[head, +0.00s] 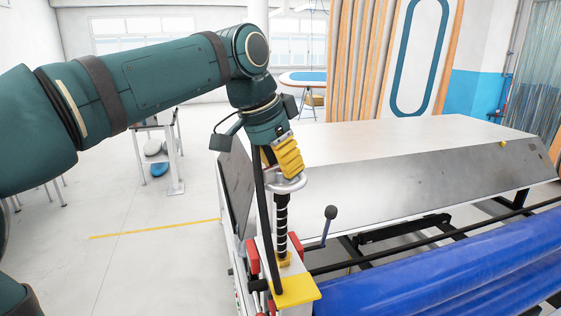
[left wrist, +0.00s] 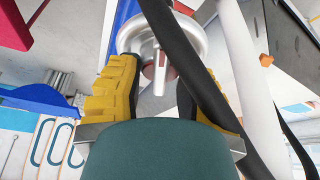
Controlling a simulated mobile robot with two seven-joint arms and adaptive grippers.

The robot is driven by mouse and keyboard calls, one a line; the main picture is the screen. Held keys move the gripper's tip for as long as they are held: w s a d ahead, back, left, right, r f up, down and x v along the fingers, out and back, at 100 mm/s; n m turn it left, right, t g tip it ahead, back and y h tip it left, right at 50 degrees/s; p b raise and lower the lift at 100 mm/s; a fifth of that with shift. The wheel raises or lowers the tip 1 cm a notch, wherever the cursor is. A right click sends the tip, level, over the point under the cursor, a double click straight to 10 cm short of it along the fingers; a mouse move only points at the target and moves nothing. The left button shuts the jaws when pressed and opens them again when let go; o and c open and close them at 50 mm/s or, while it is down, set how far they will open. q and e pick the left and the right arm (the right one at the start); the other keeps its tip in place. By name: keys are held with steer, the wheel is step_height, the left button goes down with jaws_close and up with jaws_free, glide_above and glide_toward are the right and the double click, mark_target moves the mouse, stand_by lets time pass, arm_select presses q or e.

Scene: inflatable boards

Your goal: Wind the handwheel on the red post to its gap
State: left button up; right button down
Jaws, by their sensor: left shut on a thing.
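The silver handwheel (head: 297,184) sits on top of an upright screw (head: 281,214) with dark and light bands. The screw stands over a yellow plate (head: 296,291) at the near corner of the machine, with red parts (head: 252,257) beside it. My left gripper (head: 278,170) comes down from above with its yellow fingers shut on the handwheel. In the left wrist view the fingers of my left gripper (left wrist: 157,82) stand on either side of the handwheel (left wrist: 196,33). The gap cannot be made out. My right gripper is out of view.
A black-knobbed lever (head: 328,227) rises just right of the screw. A long metal-faced table (head: 400,165) runs to the right behind it, and blue rolls (head: 430,275) lie in front. Open floor (head: 150,255) is at the left.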

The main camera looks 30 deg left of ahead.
arm_select(q)
steer(key=shift+r, duration=0.15)
steer(key=o, duration=1.1)
steer(key=shift+w, duration=0.1)
steer(key=shift+o, duration=0.6)
steer(key=shift+d, duration=0.1)
steer(key=shift+r, duration=0.1)
steer(key=v, duration=1.1)
steer(key=shift+r, duration=0.25)
